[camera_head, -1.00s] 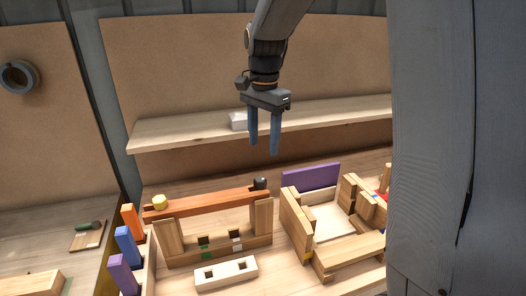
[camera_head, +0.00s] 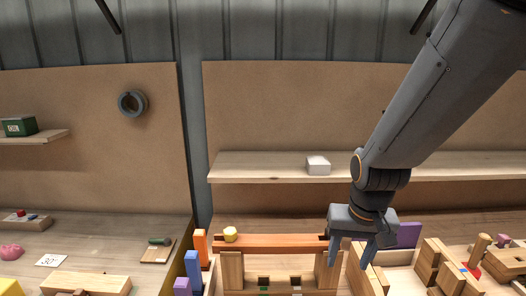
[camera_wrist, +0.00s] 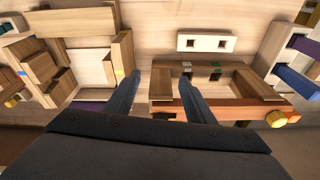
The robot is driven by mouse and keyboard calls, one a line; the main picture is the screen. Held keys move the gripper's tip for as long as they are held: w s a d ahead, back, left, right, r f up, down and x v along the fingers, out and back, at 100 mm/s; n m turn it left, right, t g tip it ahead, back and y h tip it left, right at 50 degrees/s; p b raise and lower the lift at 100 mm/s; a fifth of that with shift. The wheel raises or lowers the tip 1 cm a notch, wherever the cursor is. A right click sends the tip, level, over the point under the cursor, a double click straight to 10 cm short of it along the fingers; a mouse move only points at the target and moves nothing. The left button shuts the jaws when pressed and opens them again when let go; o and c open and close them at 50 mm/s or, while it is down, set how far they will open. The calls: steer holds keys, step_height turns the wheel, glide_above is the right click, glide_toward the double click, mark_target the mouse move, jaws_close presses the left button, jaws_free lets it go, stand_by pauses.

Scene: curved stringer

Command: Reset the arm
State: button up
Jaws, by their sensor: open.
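My gripper (camera_head: 352,258) is open, with two blue-grey fingers pointing down and nothing seen between them. In the head view it overlaps the right end of a wooden frame with a reddish-brown top bar (camera_head: 275,242). The wrist view also shows my gripper (camera_wrist: 157,88) with its fingers apart above the wooden table.
A shelf (camera_head: 250,167) with a white box (camera_head: 318,165) runs along the back wall. Orange (camera_head: 200,245), blue (camera_head: 192,268) and purple (camera_head: 182,287) blocks stand left of the frame. A pale block with two holes (camera_wrist: 206,42) lies on the table. A purple panel (camera_head: 408,234) stands behind the gripper.

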step_height(320, 180, down, 14)
steer(key=s+n+g+b, duration=0.1)
steer(key=b, duration=1)
steer(key=shift+s+n, duration=0.3)
steer(key=shift+s, duration=0.05)
steer(key=shift+c, duration=0.2)
